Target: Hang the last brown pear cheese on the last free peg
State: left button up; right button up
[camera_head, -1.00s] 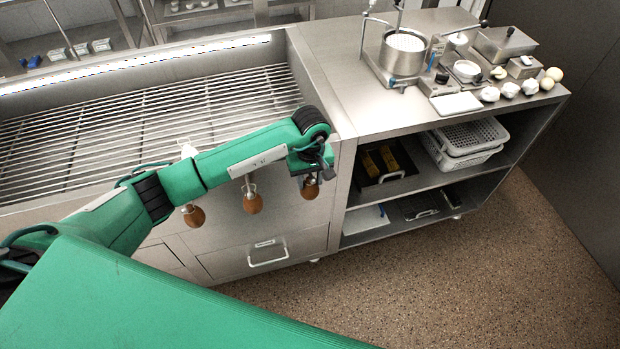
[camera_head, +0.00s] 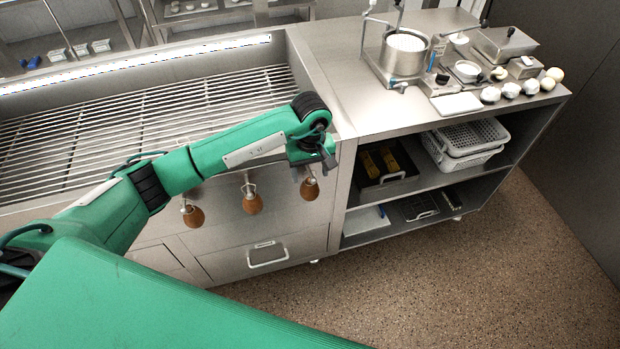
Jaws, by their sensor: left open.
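Three brown pear cheeses hang in a row along the front of the steel counter. The left cheese (camera_head: 193,216) and the middle cheese (camera_head: 252,204) hang clear of my gripper from light-coloured pegs or ties. The right cheese (camera_head: 310,189) hangs just below my left gripper (camera_head: 312,170). My left gripper is open, and its dark fingers are close above the right cheese; whether they touch it or its tie cannot be told. The right cheese's peg is hidden behind the gripper. My right gripper is not in view.
A slatted grate (camera_head: 150,115) fills the counter top behind my arm. A side table (camera_head: 400,120) at the right carries a pot (camera_head: 403,55) and several pale cheeses. White perforated baskets (camera_head: 467,140) sit on its shelf. The floor (camera_head: 400,280) in front is clear.

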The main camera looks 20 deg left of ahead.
pick_arm(q)
notch_tip(320, 180, up, 10)
jog(key=shift+f+b, duration=0.2)
jog(key=shift+b, duration=0.5)
jog(key=shift+r, duration=0.3)
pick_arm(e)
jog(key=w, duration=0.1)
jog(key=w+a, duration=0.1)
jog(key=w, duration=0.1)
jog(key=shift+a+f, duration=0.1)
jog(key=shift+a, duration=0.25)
